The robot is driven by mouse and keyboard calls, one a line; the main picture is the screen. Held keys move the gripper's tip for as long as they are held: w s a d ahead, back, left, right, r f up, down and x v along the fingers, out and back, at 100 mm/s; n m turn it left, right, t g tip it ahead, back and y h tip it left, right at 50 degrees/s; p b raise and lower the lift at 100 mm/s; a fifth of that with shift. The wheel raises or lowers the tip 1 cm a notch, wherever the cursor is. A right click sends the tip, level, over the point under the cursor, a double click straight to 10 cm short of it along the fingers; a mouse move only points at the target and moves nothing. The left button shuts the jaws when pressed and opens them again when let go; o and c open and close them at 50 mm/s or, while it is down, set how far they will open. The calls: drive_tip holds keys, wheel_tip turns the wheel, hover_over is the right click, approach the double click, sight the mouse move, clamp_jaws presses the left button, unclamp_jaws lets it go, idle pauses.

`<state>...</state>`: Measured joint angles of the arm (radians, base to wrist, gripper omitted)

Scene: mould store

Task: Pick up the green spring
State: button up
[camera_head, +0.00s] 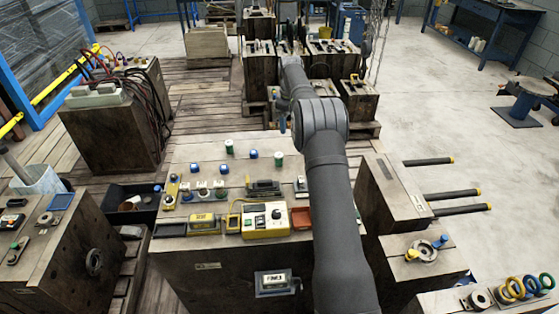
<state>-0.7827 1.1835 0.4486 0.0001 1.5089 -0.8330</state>
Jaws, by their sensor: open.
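Two small green upright cylinders, either of which may be the green spring, stand on the wooden block top in the middle. The other green cylinder (278,160) is further right, close to my arm. Coil detail is too small to see. My gripper (283,123) shows small and partly hidden by my own arm, above and beyond the block's back edge. It is open and apart from both cylinders.
Blue cylinders (252,154) stand near the green ones. A yellow control box (266,219) and other small parts line the front. At the lower right are yellow, blue and green rings (548,282). Dark rods (452,195) stick out from a block at right.

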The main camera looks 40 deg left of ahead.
drive_tip(key=s+a, duration=0.3)
approach(280, 155)
drive_tip(key=f, duration=0.5)
drive_tip(key=shift+s+a+f, duration=0.1)
drive_tip(key=shift+a+f, duration=0.15)
drive_tip(key=shift+a, duration=0.05)
drive_tip(key=shift+d+f, duration=0.1)
drive_tip(key=shift+f, duration=3.05)
drive_tip(key=c, duration=1.1)
drive_tip(key=shift+r, duration=0.1)
wheel_tip(280, 155, up, 4)
drive_tip(key=shift+d+r, duration=0.15)
drive_tip(key=shift+r, duration=0.05)
drive_tip(key=w+d+r, duration=0.3)
drive_tip(key=d+r, duration=0.3)
drive_tip(key=d, duration=0.5)
drive_tip(key=shift+w+r, duration=0.2)
